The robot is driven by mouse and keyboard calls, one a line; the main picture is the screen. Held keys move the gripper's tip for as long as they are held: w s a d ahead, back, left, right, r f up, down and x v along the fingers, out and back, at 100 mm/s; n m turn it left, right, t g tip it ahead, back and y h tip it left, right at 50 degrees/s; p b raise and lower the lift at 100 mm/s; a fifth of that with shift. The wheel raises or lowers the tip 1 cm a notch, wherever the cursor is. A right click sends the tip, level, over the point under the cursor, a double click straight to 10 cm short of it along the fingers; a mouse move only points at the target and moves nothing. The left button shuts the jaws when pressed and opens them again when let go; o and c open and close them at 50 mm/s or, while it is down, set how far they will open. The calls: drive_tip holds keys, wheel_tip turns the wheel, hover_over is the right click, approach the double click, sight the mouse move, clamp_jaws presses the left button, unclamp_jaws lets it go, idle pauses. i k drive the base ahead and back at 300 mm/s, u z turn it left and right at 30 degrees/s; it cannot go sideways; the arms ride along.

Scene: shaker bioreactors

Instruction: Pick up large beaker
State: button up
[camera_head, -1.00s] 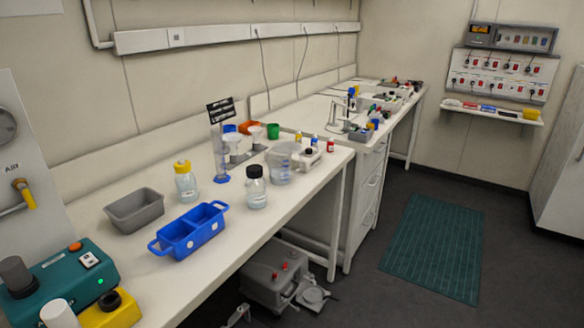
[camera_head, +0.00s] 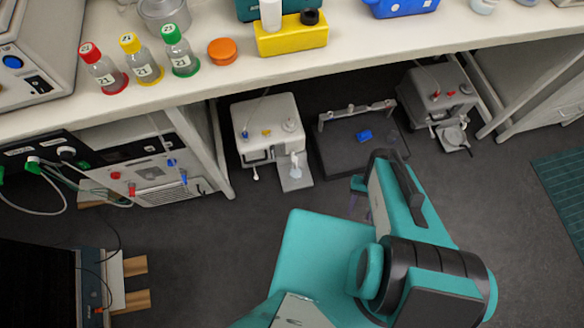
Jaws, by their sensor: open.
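The large beaker is not in the present view. The stretch of bench where a large clear beaker stood a second ago lies outside the frame. My teal and black arm fills the lower middle of the picture, in front of the bench. My gripper (camera_head: 360,210) shows small and partly hidden behind the arm's upper link. It points down over the dark floor, open, with nothing seen between its fingers. It is well apart from the bench top and the glassware.
Bottles with red (camera_head: 104,70), yellow (camera_head: 142,60) and green (camera_head: 180,52) caps stand near the bench's front edge. An orange lid (camera_head: 222,51), yellow block (camera_head: 290,36) and blue tray (camera_head: 402,6) are further right. Grey devices (camera_head: 270,130) stand under the bench.

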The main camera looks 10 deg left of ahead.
sight(296, 176)
drive_tip(key=u, duration=0.6)
drive_tip(key=k, duration=0.65)
drive_tip(key=u, duration=0.25)
drive_tip(key=i, duration=0.5)
drive_tip(key=u, duration=0.05)
